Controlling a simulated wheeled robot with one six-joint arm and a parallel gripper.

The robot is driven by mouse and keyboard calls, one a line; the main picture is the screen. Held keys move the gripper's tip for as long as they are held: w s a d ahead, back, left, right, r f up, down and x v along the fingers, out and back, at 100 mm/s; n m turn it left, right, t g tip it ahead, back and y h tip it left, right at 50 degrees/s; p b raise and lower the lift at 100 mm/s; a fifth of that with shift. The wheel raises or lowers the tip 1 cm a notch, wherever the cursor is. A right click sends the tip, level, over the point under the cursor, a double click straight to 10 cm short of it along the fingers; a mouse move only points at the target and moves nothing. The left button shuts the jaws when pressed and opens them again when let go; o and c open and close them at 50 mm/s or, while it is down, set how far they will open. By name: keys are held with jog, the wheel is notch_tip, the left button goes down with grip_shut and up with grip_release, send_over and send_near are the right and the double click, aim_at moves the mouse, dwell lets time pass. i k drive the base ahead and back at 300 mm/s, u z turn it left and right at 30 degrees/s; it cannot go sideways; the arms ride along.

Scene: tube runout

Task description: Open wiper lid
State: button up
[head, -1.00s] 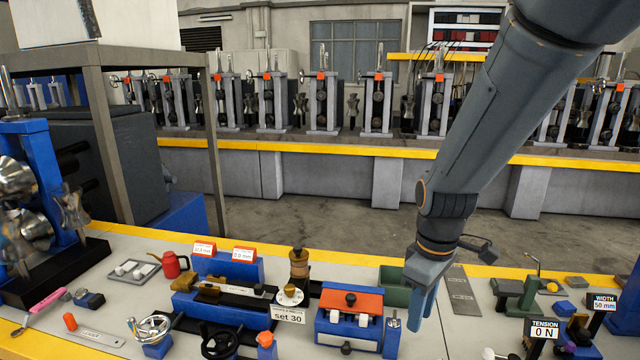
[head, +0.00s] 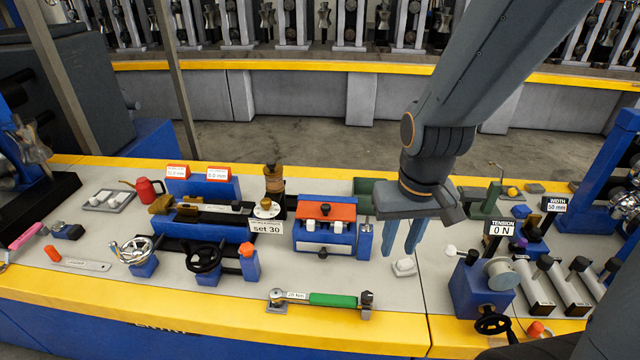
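The wiper is a blue box (head: 305,235) on the grey bench, left of my gripper. Its orange-red lid (head: 340,212) lies flat across the top, with a dark knob (head: 325,209) on it. Two small white pieces show at the lid's front edge. My gripper (head: 402,240) hangs to the right of the box with its two blue fingers pointing down and apart. Nothing is between them. The gripper is apart from the lid; its exact height is hard to tell.
A green bin (head: 366,187) stands behind the box. A brown-topped post with a "set 30" sign (head: 267,227) is to its left. A white block (head: 404,267) lies below my gripper. A green-handled bar (head: 333,300) lies in front. The tension unit (head: 482,290) stands to the right.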

aim_at(326, 205)
jog(key=z, duration=0.7)
jog(key=k, duration=1)
jog(key=u, duration=0.7)
jog(key=i, duration=1)
